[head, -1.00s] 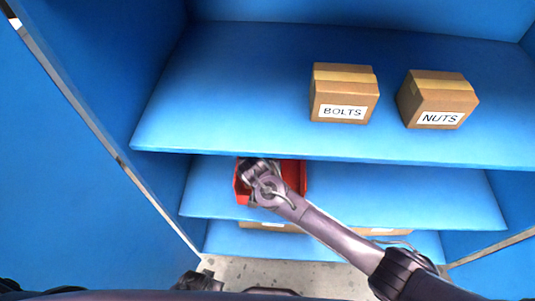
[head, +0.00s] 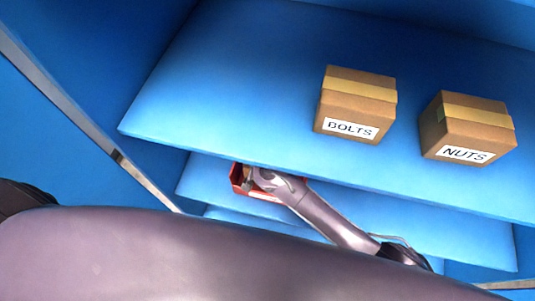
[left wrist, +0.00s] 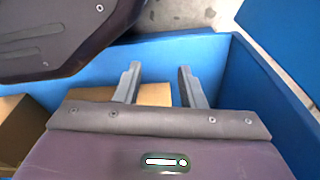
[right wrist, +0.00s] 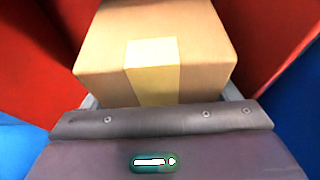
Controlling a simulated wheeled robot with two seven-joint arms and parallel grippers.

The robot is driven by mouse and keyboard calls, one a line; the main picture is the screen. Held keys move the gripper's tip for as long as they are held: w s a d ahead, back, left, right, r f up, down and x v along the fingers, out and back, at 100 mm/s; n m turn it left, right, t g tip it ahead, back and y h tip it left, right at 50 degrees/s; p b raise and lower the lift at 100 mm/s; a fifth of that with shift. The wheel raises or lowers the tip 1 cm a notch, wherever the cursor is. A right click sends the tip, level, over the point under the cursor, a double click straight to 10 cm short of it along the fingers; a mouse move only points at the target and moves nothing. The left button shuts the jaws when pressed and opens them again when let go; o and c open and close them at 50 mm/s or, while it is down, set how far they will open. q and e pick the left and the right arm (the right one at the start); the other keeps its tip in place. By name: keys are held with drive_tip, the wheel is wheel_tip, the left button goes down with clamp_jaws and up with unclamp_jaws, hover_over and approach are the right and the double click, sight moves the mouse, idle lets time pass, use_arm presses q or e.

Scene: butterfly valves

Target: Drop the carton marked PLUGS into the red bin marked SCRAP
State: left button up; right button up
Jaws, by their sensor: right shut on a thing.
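A plain brown carton with pale tape (right wrist: 110,62) fills the middle of the right wrist view. My right gripper (right wrist: 162,96) is shut on it, with a finger on each side. No marking shows on the faces I see. Red bin walls (right wrist: 40,50) stand on both sides of the carton in that view. In the head view the red bin (head: 237,181) sits on the middle shelf, and my right arm reaches to it; its marking is not readable. My left gripper (left wrist: 157,85) is open and empty, seen only in the left wrist view.
Cartons marked BOLTS (head: 355,105) and NUTS (head: 467,128) stand on the blue upper shelf (head: 230,90), above my right arm. In the left wrist view, a brown carton (left wrist: 155,93) lies beyond the left fingers and another (left wrist: 18,125) at left. Blue walls enclose the shelves.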

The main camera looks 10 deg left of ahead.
drive_tip(key=shift+w+f, duration=0.1)
drive_tip(key=shift+w, duration=0.1)
use_arm(q)
drive_tip(key=shift+w+d+r, duration=0.15)
drive_tip(key=shift+w, duration=0.35)
use_arm(e)
drive_tip(key=shift+s, duration=0.1)
use_arm(q)
drive_tip(key=shift+w, duration=0.2)
use_arm(e)
drive_tip(key=shift+f, duration=0.6)
drive_tip(key=o, duration=1.2)
use_arm(q)
drive_tip(key=shift+w+d+r, duration=0.1)
drive_tip(key=shift+w+r, duration=0.05)
drive_tip(key=shift+r, duration=0.05)
use_arm(e)
drive_tip(key=shift+o, duration=0.2)
